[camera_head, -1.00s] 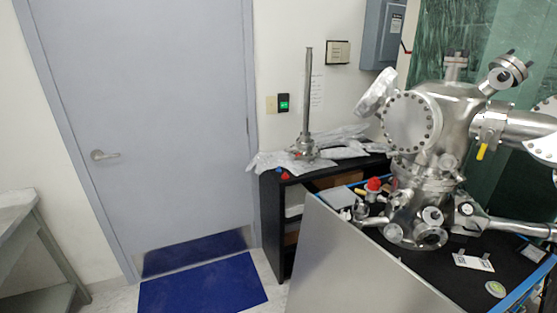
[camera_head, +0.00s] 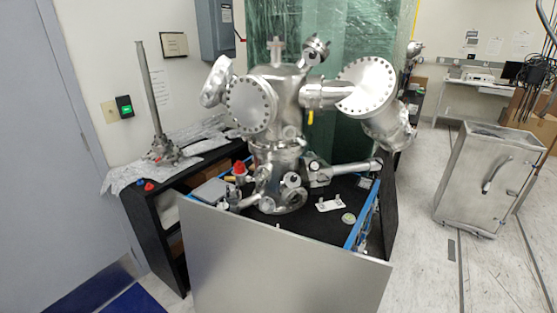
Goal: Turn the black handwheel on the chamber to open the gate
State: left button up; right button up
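The steel vacuum chamber (camera_head: 277,100) stands on a black-topped bench (camera_head: 322,226), with round bolted flanges and side ports. A large flanged steel section (camera_head: 368,88) extends from its right side. I cannot make out a black handwheel; a small dark-faced fitting (camera_head: 317,47) sits at the end of the upper right port, and I cannot tell what it is. A small red knob (camera_head: 239,168) is at the chamber's lower left. Neither of my grippers shows in this view.
A grey panel (camera_head: 275,262) closes the bench front. A black shelf (camera_head: 150,226) with a metal rod fitting (camera_head: 152,105) stands left. A steel cabinet (camera_head: 490,175) stands on the right, with open floor (camera_head: 428,250) between.

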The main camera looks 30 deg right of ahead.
aim_at(314, 166)
jog(key=z, duration=1.1)
jog(key=i+l, duration=0.1)
jog(key=l, duration=0.3)
jog(key=i+l, duration=0.15)
jog(key=l, duration=0.25)
jog(key=i+l, duration=0.1)
jog(key=l, duration=0.3)
